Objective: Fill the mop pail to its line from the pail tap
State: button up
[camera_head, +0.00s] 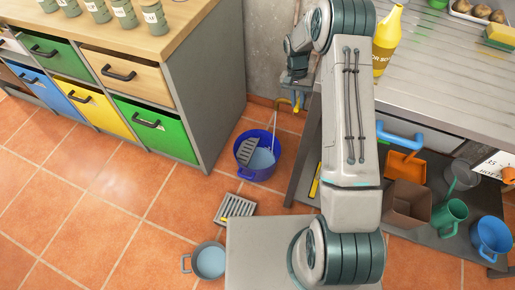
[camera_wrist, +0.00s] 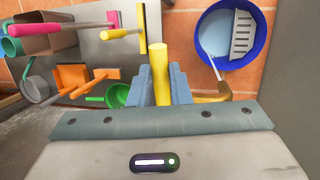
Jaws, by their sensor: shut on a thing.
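The mop pail (camera_head: 242,163) is blue and stands on the floor below the tap, with a grey slotted wringer (camera_head: 250,147) at its side and pale water inside. The pail also shows in the wrist view (camera_wrist: 262,42). A thin pale stream runs from the tap down into the pail. The tap's curved brass spout (camera_wrist: 212,97) is beside my fingers. My gripper (camera_wrist: 160,85) is shut on a yellow bar (camera_wrist: 160,62), which looks like the tap's lever. In the head view my gripper (camera_head: 297,82) is partly hidden by my arm. I cannot make out the pail's fill line.
A floor drain grate (camera_head: 235,208) and a grey pot of water (camera_head: 209,262) are near the pail. A drawer cabinet (camera_head: 205,90) stands left. A steel bench (camera_head: 440,70) stands right, with brushes, jugs and a blue bucket (camera_head: 490,236) on its lower shelf.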

jog(key=shift+d+r, duration=0.1)
jog(key=shift+w+r+g+p, duration=0.25)
jog(key=shift+r+g+p, duration=0.15)
jog(key=shift+g+p, duration=0.3)
jog(key=shift+w+d+r+g+y, duration=0.2)
jog(key=shift+g+y, duration=0.1)
jog(key=shift+y, duration=0.1)
dwell(0.5)
